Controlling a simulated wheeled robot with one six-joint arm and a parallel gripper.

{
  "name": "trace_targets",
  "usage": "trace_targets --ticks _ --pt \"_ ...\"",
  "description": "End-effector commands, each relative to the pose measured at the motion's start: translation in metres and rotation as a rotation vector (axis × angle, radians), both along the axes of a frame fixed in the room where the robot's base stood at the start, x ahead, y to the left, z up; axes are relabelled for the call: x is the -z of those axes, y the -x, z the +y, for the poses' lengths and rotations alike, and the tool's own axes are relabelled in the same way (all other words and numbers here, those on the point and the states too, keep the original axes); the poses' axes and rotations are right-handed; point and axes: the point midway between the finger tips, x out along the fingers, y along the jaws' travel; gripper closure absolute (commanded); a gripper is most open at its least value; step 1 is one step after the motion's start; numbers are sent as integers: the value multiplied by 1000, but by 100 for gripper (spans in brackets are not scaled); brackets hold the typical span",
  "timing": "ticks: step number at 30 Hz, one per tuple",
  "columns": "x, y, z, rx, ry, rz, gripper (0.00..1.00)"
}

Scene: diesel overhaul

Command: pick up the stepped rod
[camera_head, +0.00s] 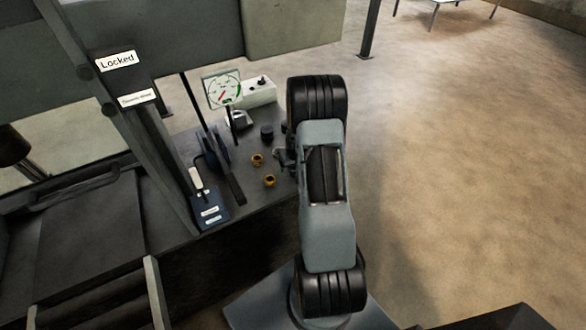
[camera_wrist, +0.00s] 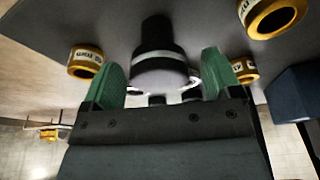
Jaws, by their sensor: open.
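A dark stepped piece (camera_wrist: 158,38), which looks like the stepped rod, shows in the wrist view. It has a narrow black part, a wider black step, a pale band and a shiny grey end. My gripper (camera_wrist: 163,72) is open, with one green finger on each side of the piece. Gaps show between the fingers and the piece, and no grip is visible. In the head view my gripper (camera_head: 283,156) is small and dark at the bench's right edge, partly hidden by my arm. I cannot make out the rod surely there.
Yellow labelled rings (camera_wrist: 85,62) lie near both fingers; two yellow rings (camera_head: 257,159) show on the bench (camera_head: 245,205). A dark blue block (camera_wrist: 298,90) is at the right. A dial gauge (camera_head: 222,90), a white box (camera_head: 258,92) and a dark cylinder (camera_head: 267,131) stand farther back.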

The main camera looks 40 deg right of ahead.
Motion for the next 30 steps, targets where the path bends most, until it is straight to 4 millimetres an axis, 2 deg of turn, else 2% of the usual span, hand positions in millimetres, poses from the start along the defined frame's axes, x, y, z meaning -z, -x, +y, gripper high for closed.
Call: trace_targets --ticks 6,22,30 --pt "0 0 0 0 0 0 18" --pt "0 0 0 0 0 0 69" --pt "-2 -1 -1 0 2 -3 69"
